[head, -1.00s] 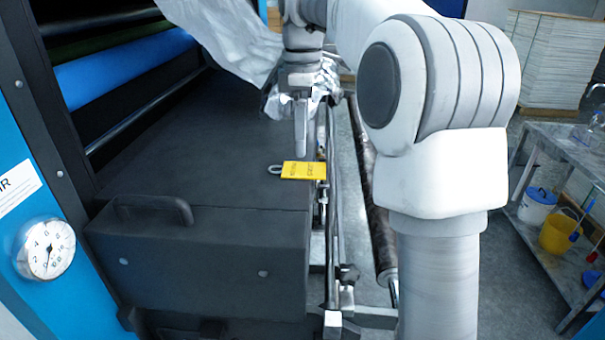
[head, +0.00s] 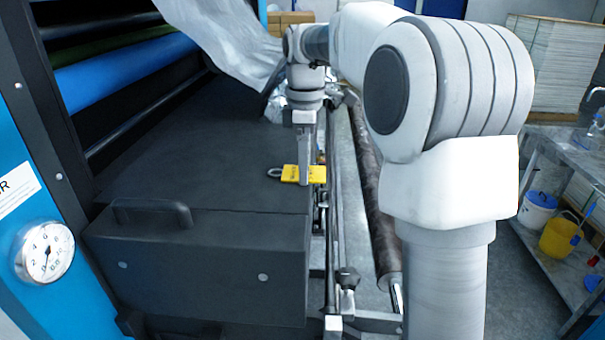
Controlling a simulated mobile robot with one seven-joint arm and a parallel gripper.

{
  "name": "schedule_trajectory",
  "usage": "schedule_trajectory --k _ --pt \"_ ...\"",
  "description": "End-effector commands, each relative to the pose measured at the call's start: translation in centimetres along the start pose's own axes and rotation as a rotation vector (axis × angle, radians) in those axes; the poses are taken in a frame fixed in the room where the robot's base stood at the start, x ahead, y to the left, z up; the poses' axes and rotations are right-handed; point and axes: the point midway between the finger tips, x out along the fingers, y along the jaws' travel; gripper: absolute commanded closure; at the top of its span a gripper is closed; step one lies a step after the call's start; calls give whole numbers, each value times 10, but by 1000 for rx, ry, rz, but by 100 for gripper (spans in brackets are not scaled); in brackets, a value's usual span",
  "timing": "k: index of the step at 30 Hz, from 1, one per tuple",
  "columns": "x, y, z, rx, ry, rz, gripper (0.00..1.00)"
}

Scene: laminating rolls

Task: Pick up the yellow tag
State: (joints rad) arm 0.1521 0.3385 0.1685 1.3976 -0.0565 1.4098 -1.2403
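The yellow tag (head: 289,174) lies flat at the right edge of the dark machine bed, with its grey loop pointing left. Its right end reaches the edge, beside the rails. My gripper (head: 305,178) points straight down at the tag, and a fingertip covers part of the tag's middle. The fingers line up with each other from this side, so the gap between them is hidden. I cannot tell whether they touch or grip the tag.
The dark bed (head: 190,145) is bare left of the tag. A black handle (head: 152,207) stands on the front housing. A silvery sheet (head: 225,40) hangs behind. Metal rails and a dark roller (head: 372,200) run along the right.

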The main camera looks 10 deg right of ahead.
Motion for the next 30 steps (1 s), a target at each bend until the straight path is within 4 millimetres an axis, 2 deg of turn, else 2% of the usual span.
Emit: schedule_trajectory --k 1,8,15,20,26,30 --pt "0 0 0 0 0 0 34" --pt "0 0 0 0 0 0 76" --pt "-1 0 0 0 0 0 76" --pt "-8 0 0 0 0 1 76" --pt "-40 1 -1 -1 2 4 76" --pt "-56 -21 19 3 0 3 76"
